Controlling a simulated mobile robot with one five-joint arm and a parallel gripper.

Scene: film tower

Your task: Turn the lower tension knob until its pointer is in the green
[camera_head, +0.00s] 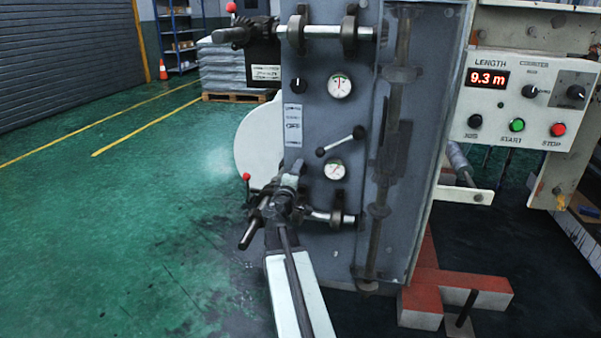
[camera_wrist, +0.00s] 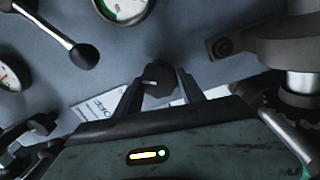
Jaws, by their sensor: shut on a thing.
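The lower tension knob (camera_wrist: 158,76) is black and sits between my gripper's two fingertips (camera_wrist: 161,84) in the wrist view. My gripper is shut on it. A short white mark shows on its face. In the head view my gripper (camera_head: 291,172) is at the lower left of the grey panel and hides this knob. The lower gauge (camera_head: 334,170) is white and round, right of my gripper; its needle is too small to read surely. It also shows cut off at the wrist view's top (camera_wrist: 122,8), with a green band.
A ball-ended lever (camera_head: 341,141) stands out above the lower gauge. The upper knob (camera_head: 298,86) and upper gauge (camera_head: 339,86) are higher on the panel. A roller shaft (camera_head: 330,216) is close below my gripper. Green floor at left is free.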

